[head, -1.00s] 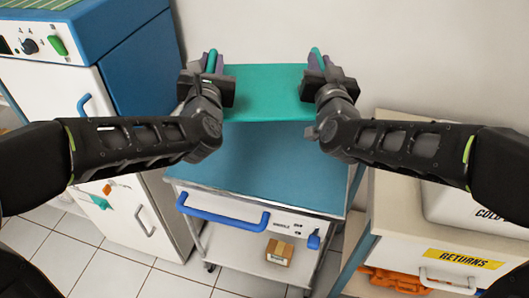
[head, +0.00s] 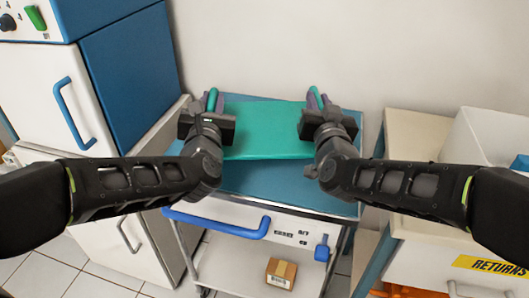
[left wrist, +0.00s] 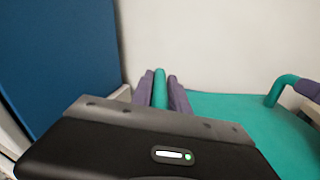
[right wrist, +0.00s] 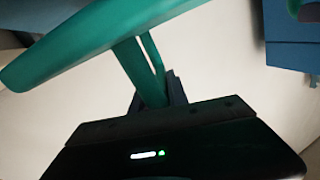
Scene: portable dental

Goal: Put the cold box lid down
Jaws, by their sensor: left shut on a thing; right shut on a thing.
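The cold box lid (head: 265,130) is a flat teal slab with a teal handle at each end. In the head view it lies level over the blue top of the cart (head: 260,183); I cannot tell whether it touches. My left gripper (head: 211,100) is shut on the lid's left handle, which shows between purple fingers in the left wrist view (left wrist: 160,90). My right gripper (head: 317,100) is shut on the right handle; the right wrist view (right wrist: 150,75) shows that handle and the lid's edge.
A white and blue cabinet (head: 120,70) stands close on the left. On the right is a cream unit with a white open box (head: 485,140) and a RETURNS label. The cart has a blue handle (head: 215,222) in front and a cardboard box (head: 281,272) on its lower shelf.

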